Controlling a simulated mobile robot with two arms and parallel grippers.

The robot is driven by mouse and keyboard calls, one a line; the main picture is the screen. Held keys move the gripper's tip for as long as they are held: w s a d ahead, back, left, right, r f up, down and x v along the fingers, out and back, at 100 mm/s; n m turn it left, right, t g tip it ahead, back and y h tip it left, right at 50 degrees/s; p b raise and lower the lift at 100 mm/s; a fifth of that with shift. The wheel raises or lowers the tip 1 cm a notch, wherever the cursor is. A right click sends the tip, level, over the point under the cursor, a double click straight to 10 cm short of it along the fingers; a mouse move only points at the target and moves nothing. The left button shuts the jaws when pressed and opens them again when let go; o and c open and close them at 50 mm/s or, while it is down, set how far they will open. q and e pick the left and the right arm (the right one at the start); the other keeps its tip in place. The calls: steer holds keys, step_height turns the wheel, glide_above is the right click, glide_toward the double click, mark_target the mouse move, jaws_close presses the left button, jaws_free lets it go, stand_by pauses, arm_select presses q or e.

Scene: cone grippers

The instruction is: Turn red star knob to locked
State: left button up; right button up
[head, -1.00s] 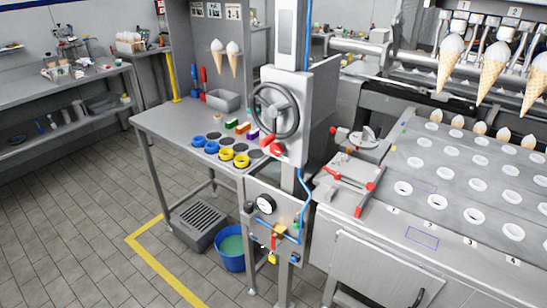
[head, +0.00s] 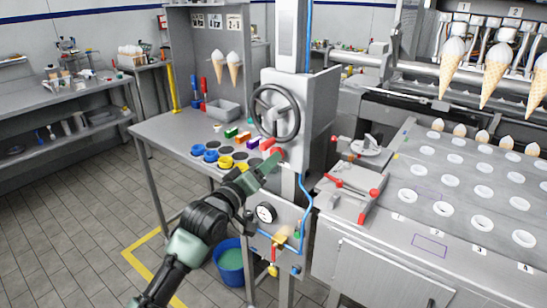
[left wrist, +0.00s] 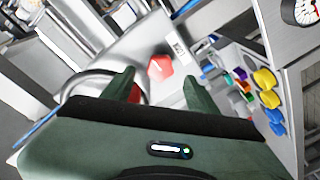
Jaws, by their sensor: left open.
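The red star knob (head: 279,153) sits on the front of the grey machine column, below and right of the handwheel. It also shows in the left wrist view (left wrist: 160,67), beyond and between my open fingers, with a small label beside it. My left gripper (head: 270,163) reaches up to the knob from the lower left. In the left wrist view my left gripper (left wrist: 158,74) is open, with one green finger on each side of the knob. I cannot tell whether a finger touches it. The knob's pointer and lock marks are too small to read. My right gripper is not in view.
The handwheel (head: 275,111) is close to the knob; a red part by its rim (left wrist: 135,92) shows beside my left finger. A pressure gauge (head: 266,212) and blue pipes lie below. Yellow and blue rings (head: 226,162) lie on the bench at left.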

arm_select(q)
steer(key=shift+x, duration=2.6)
jaws_close()
steer(key=shift+f+m, duration=0.1)
steer(key=shift+m, duration=0.3)
steer(key=m+h, duration=0.1)
steer(key=m, duration=0.5)
steer(key=m+b, duration=0.1)
steer(key=m, duration=0.5)
steer(key=m+h, duration=0.1)
steer(key=m, duration=0.5)
steer(key=shift+w+a+f+h, duration=0.1)
steer(key=shift+a+h, duration=0.1)
steer(key=shift+h, duration=0.1)
steer(key=shift+m, duration=0.4)
